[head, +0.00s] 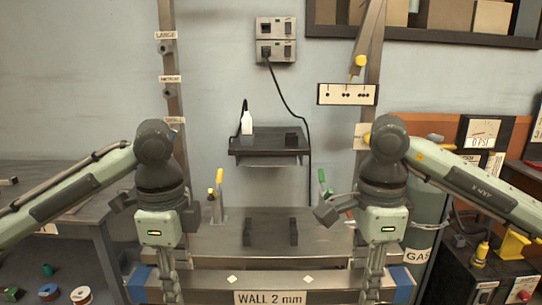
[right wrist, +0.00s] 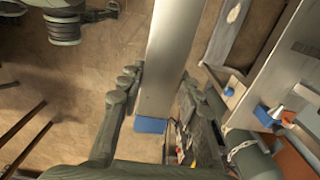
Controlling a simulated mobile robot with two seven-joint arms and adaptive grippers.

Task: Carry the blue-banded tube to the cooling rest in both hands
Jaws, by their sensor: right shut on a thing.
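The blue-banded tube (head: 270,280) is a wide grey bar lying level across the bottom of the head view, with a blue band near each end. Its right end and blue band also show in the right wrist view (right wrist: 150,125). My right gripper (head: 372,282) is shut on the tube near its right end, with a finger on each side. My left gripper (head: 168,282) is at the left end in a matching pose, its fingers closed over the tube. Two dark upright blocks (head: 293,232), which look like the cooling rest, stand empty on the bench beyond the tube.
The grey bench (head: 215,242) lies behind the tube. A yellow-topped tool (head: 219,178) and a green-handled tool (head: 322,177) stand either side of the blocks. A gas cylinder (head: 425,210) stands right.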

